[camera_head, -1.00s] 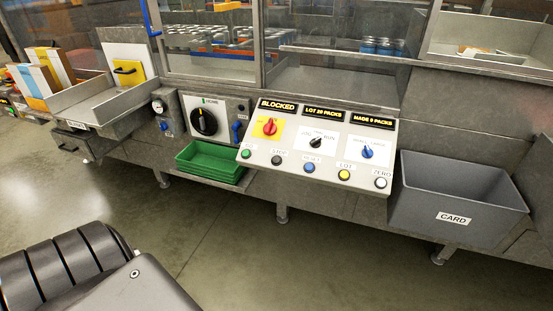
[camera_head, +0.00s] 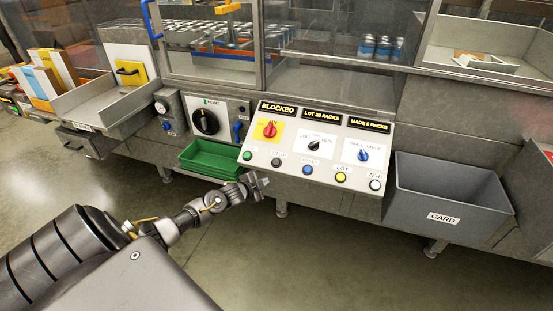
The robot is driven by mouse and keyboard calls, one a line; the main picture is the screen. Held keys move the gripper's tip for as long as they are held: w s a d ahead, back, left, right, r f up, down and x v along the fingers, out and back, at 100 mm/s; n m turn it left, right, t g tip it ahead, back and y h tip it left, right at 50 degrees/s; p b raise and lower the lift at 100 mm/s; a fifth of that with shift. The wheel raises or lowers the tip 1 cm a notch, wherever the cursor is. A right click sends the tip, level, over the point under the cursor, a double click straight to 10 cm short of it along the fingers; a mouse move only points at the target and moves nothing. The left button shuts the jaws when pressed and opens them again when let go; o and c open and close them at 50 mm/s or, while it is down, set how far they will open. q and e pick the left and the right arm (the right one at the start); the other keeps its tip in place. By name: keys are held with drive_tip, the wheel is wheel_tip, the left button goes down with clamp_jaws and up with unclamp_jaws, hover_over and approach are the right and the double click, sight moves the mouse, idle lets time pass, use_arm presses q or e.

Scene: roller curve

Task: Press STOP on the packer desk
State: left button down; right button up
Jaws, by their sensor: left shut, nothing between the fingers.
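The packer desk (camera_head: 290,176) is a sloped light panel with several buttons along its lower edge. The STOP button (camera_head: 276,162) is dark and sits second from the left, between a green button (camera_head: 247,156) and a blue RESET button (camera_head: 307,169). Above them are a red knob on yellow (camera_head: 269,129), a black selector (camera_head: 314,146) and a blue selector (camera_head: 363,155). A display (camera_head: 277,108) reads BLOCKED. My left gripper (camera_head: 264,183) is shut and empty, in front of and below the panel's lower left edge, apart from the STOP button. My right gripper is not in view.
A grey CARD bin (camera_head: 450,205) stands right of the desk. Green trays (camera_head: 210,160) sit left of the desk, close to my left wrist. A black rotary knob (camera_head: 205,121) is above them. The floor in front is clear.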

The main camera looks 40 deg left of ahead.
sight(276, 162)
use_arm(q)
drive_tip(key=w+r+m+t+p, duration=0.1)
drive_tip(key=w+r, duration=0.3)
drive_tip(key=r, duration=0.8)
drive_tip(key=shift+a+r+m+t+h, duration=0.2)
drive_tip(key=shift+a+m+t+h, duration=0.15)
drive_tip(key=shift+m+t+h, duration=0.05)
drive_tip(key=shift+w+a+f+b, duration=0.25)
drive_tip(key=shift+w+f+b, duration=0.45)
drive_tip(key=shift+f+b, duration=0.8)
drive_tip(key=shift+w+a+f+b, duration=0.2)
drive_tip(key=shift+w+f+b, duration=0.45)
drive_tip(key=shift+f+b, duration=0.8)
drive_tip(key=shift+w+a+f+b, duration=0.25)
drive_tip(key=shift+w+f+b, duration=0.6)
drive_tip(key=shift+b, duration=1.1)
drive_tip(key=shift+s, duration=0.2)
drive_tip(key=shift+f, duration=0.1)
